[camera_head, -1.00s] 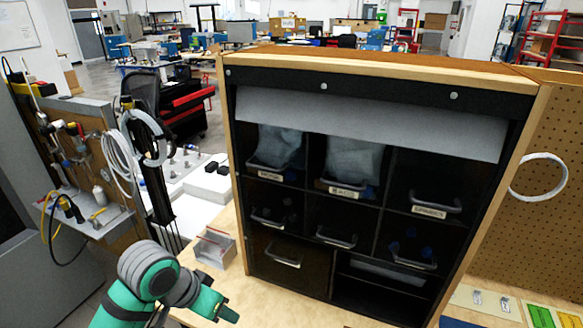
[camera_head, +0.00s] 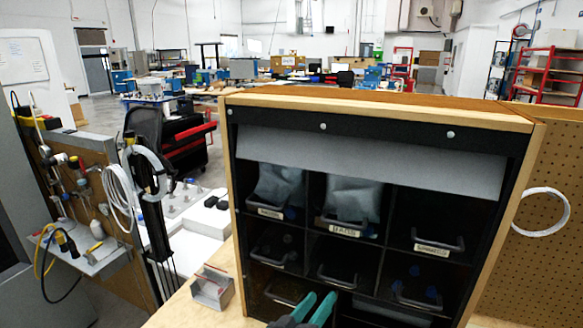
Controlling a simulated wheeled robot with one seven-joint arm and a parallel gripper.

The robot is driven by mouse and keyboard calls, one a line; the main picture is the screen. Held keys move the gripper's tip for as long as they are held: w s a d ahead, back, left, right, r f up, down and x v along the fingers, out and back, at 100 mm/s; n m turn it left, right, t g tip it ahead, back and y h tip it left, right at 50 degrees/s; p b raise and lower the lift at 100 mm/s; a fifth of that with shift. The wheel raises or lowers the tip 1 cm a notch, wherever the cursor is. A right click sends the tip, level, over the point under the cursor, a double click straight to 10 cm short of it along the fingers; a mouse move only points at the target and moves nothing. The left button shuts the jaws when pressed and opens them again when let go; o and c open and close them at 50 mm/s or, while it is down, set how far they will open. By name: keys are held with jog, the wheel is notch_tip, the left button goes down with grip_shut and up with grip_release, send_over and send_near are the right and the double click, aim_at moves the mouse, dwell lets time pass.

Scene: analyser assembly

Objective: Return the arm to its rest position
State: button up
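My gripper (camera_head: 312,300) shows at the bottom edge of the head view, in front of the lower row of the black bin cabinet (camera_head: 478,150). Its two green fingers point up and stand apart, with a gap between their tips. Nothing shows between them. A grey part of my wrist shows just left of the fingers. The rest of my arm is below the picture.
The cabinet holds several handled bins, some with bagged parts. A small open box (camera_head: 212,288) stands on the wooden bench left of it. A tool panel with hoses (camera_head: 85,185) is at the left. A pegboard (camera_head: 560,215) with a white ring (camera_head: 541,212) is at the right.

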jog(key=s+f+n+t+y, duration=0.2)
jog(key=s+f+n+y, duration=0.55)
jog(key=s+f, duration=1)
jog(key=s+a+f+m+y, duration=0.2)
jog(key=s+a, duration=0.1)
jog(key=s, duration=0.8)
jog(key=shift+s+f+g, duration=0.2)
jog(key=shift+s+g, duration=0.05)
jog(key=shift+g, duration=0.15)
jog(key=s+a+m, duration=0.1)
jog(key=s, duration=0.2)
jog(key=s+a+r+m, duration=0.1)
jog(key=s+m, duration=0.1)
jog(key=s, duration=0.2)
jog(key=s+a+r+m, duration=0.1)
jog(key=s+m, duration=0.1)
jog(key=s, duration=0.2)
jog(key=shift+a+h, duration=0.1)
jog(key=shift+h, duration=0.15)
jog(key=shift+c, duration=0.6)
jog(key=shift+s, duration=0.25)
jog(key=shift+c, duration=0.9)
